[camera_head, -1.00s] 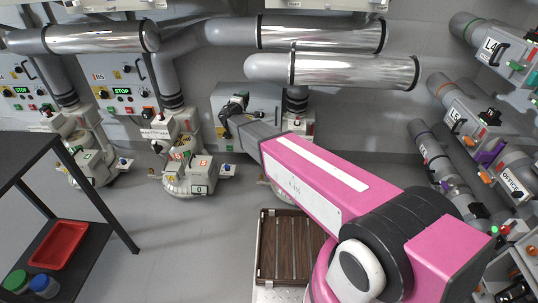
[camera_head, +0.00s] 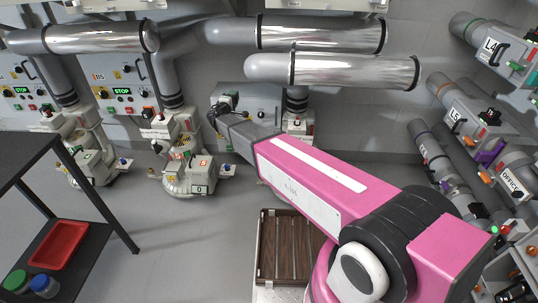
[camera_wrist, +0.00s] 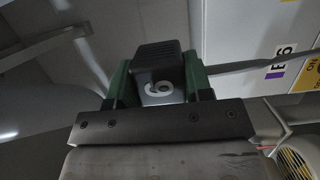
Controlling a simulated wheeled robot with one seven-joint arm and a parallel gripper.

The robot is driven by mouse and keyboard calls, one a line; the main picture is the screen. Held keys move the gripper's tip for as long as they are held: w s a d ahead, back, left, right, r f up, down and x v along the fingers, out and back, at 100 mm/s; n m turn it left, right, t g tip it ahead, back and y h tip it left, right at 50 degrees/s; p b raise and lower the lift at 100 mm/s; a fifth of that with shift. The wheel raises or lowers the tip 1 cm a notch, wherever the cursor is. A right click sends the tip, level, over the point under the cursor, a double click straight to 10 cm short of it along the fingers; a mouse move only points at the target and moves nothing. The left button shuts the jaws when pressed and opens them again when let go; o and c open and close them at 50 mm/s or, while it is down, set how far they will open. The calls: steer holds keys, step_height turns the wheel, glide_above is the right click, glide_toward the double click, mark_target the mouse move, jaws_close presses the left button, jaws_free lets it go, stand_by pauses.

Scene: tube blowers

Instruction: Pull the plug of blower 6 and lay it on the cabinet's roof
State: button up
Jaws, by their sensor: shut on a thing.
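My gripper (camera_head: 220,108) is at the left edge of a grey cabinet (camera_head: 262,103) in the middle of the head view. A grey cable or strap runs right from the plug, past a white panel (camera_wrist: 235,35) with a sideways label ending in 6. I cannot tell whether the plug still sits in a socket. Blower 6 is mostly hidden behind my pink arm; the cabinet's roof is partly under the shiny pipes.
Shiny pipes (camera_head: 345,71) hang above the cabinet. Another blower (camera_head: 190,172) stands to its left. A black shelf with a red tray (camera_head: 60,244) is at the left, and a wooden slatted crate (camera_head: 285,250) is below my arm. Grey floor between is clear.

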steer(key=shift+a, duration=2.55)
steer(key=shift+w, duration=0.2)
steer(key=shift+w+d, duration=0.2)
steer(key=shift+w, duration=6.15)
steer(key=shift+f, duration=1.45)
steer(key=shift+r, duration=0.15)
steer(key=shift+r, duration=2.35)
